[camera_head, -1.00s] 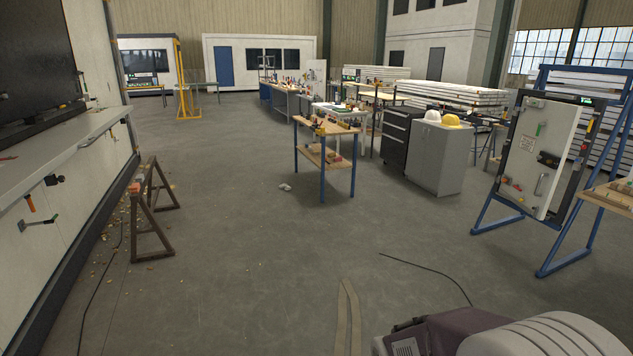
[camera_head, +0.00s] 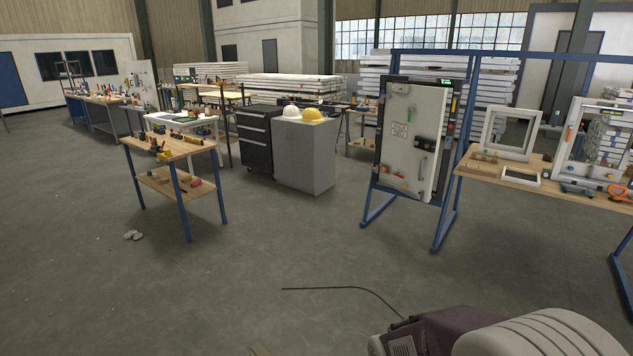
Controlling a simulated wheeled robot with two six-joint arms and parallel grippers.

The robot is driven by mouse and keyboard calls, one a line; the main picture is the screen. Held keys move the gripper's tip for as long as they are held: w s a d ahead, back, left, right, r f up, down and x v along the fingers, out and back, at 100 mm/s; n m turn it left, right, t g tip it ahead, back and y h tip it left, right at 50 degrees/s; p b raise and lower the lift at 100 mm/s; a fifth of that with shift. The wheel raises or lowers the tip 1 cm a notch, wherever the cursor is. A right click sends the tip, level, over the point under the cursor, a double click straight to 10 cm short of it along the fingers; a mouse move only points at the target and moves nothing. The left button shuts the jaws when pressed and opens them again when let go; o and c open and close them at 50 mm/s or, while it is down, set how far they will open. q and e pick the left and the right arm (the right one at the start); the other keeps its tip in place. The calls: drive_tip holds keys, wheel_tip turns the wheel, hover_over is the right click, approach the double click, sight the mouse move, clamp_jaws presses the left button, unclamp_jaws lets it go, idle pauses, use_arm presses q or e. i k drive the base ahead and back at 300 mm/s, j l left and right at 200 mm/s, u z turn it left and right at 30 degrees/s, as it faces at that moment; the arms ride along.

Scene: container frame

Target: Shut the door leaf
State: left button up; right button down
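The door leaf (camera_head: 401,156) is a pale grey-white panel with a dark lock box and a grey handle, right of centre. It hangs in a dark frame (camera_head: 458,120) on a blue stand (camera_head: 439,229). The leaf looks slightly ajar, its face turned a little from the frame, but the size of the gap is hard to tell. An orange-red item shows low on the leaf. Neither of my grippers is in view.
A grey cabinet (camera_head: 304,155) with two helmets and a black drawer unit (camera_head: 254,140) stand left of the door. A blue-legged workbench (camera_head: 170,150) is further left. A wooden table (camera_head: 520,181) with window frames stands right. A dark cable (camera_head: 340,289) lies on open floor in front.

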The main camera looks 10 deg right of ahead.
sight(417, 164)
drive_tip(key=i+l+z, duration=0.2)
drive_tip(key=z, duration=0.2)
drive_tip(key=i+z, duration=0.75)
drive_tip(key=i+j+z, duration=0.1)
drive_tip(key=i+z, duration=0.25)
drive_tip(key=i+u, duration=0.2)
drive_tip(key=i, duration=0.4)
drive_tip(key=i+u, duration=0.25)
drive_tip(key=i, duration=0.3)
drive_tip(key=i+l+u, duration=0.2)
drive_tip(key=i, duration=0.4)
drive_tip(key=i+l+u, duration=0.2)
drive_tip(key=i, duration=0.35)
drive_tip(key=i+j+u, duration=0.1)
drive_tip(key=i, duration=1.1)
